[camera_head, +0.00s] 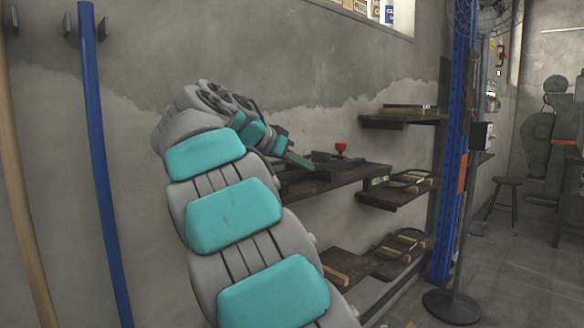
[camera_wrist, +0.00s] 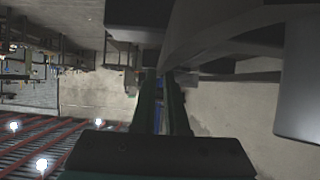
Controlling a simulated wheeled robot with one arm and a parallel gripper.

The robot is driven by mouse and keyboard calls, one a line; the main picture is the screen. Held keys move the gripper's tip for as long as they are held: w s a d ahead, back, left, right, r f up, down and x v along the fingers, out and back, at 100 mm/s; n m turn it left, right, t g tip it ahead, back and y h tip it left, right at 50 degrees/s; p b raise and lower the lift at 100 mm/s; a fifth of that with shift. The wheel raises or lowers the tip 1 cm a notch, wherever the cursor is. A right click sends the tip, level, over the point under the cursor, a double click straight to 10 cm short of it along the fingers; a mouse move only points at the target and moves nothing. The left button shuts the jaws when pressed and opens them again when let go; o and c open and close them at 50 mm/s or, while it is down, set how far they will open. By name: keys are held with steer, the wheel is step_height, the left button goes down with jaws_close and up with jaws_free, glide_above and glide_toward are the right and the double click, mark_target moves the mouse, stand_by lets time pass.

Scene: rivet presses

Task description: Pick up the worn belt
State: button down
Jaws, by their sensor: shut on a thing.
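My gripper (camera_head: 303,162) is at the end of my arm, beside the upper middle shelf, in the head view. In the wrist view its two dark green fingers (camera_wrist: 164,80) point up the picture and are close together. A dark, wide curved band (camera_wrist: 225,30), which looks like the worn belt, runs from the fingertips to the upper right. The jaws are shut on it. The exact grip point is dark and hard to make out. In the head view my arm hides much of that area, and the held belt cannot be clearly told there.
The middle shelf (camera_head: 340,178) bears a red knobbed thing (camera_head: 341,148). Other shelves to the right hold dark belt-like loops (camera_head: 412,181) and boards. A blue rack post (camera_head: 455,150) and a round-footed stand (camera_head: 452,307) are at right.

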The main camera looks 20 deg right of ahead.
steer(key=shift+r, duration=0.1)
stand_by(0.7)
steer(key=shift+s+a+r, duration=0.1)
steer(key=shift+a+r, duration=0.25)
steer(key=v, duration=0.7)
steer(key=shift+s+a+r, duration=0.1)
steer(key=shift+a+r, duration=0.1)
steer(key=shift+a, duration=0.05)
steer(key=shift+v, duration=0.85)
steer(key=p+v, duration=0.2)
steer(key=v, duration=0.1)
steer(key=shift+a, duration=0.15)
steer(key=shift+v, duration=1.05)
steer(key=shift+s+a+p, duration=0.1)
steer(key=shift+p, duration=0.2)
